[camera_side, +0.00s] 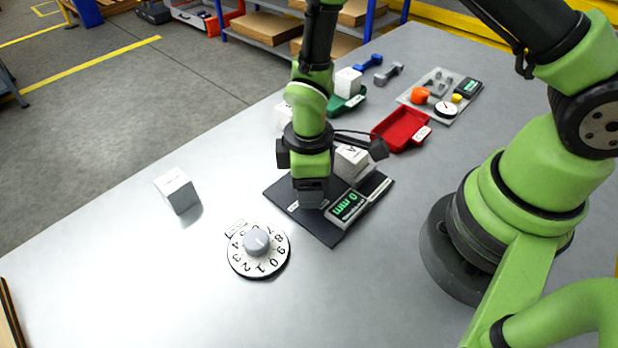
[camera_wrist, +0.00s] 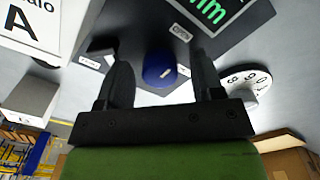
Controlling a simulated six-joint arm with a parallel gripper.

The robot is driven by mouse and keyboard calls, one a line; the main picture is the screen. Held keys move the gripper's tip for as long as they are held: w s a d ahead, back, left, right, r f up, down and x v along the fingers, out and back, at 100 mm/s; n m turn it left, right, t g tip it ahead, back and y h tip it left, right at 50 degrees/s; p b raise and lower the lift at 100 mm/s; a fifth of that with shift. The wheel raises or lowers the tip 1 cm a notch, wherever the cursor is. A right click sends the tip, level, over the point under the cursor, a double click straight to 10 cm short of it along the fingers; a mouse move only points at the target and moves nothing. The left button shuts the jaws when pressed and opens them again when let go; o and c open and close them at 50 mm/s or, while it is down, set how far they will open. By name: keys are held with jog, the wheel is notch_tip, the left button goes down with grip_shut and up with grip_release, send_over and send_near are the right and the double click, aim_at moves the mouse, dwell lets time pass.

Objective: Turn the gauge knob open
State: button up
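The gauge is a dark plate (camera_side: 335,228) with a green lit display (camera_side: 347,206) reading in mm; the display also shows at the top of the wrist view (camera_wrist: 212,8). A round blue knob (camera_wrist: 160,70) with a white line mark shows on the plate in the wrist view. My gripper (camera_wrist: 163,68) is open, with its two dark fingers apart on either side of the knob and a gap at each side. In the side view my gripper (camera_side: 311,195) points down over the plate and hides the knob. Whether the knob has turned cannot be told.
A white block marked A (camera_side: 352,161) stands at the plate's far side, close to my gripper. A numbered dial with a grey knob (camera_side: 257,240) and a white cube (camera_side: 177,190) are nearby. A red tray (camera_side: 401,128) lies behind. The table's front left is clear.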

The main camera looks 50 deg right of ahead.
notch_tip(320, 180, up, 10)
dwell(0.6)
jog(key=s+d+r+m+t+y, duration=0.1)
jog(key=s+d+r+m+t, duration=0.15)
jog(key=r, duration=0.35)
jog(key=s+d+r+m+t, duration=0.1)
jog(key=r+m, duration=0.3)
jog(key=r, duration=0.3)
jog(key=s+d+r+m+t+y, duration=0.1)
jog(key=s+d+r+m+t, duration=0.2)
jog(key=s+r+m, duration=0.3)
jog(key=s+m, duration=0.1)
jog(key=s, duration=0.1)
jog(key=shift+s+r+t, duration=0.3)
jog(key=shift+s+t, duration=0.05)
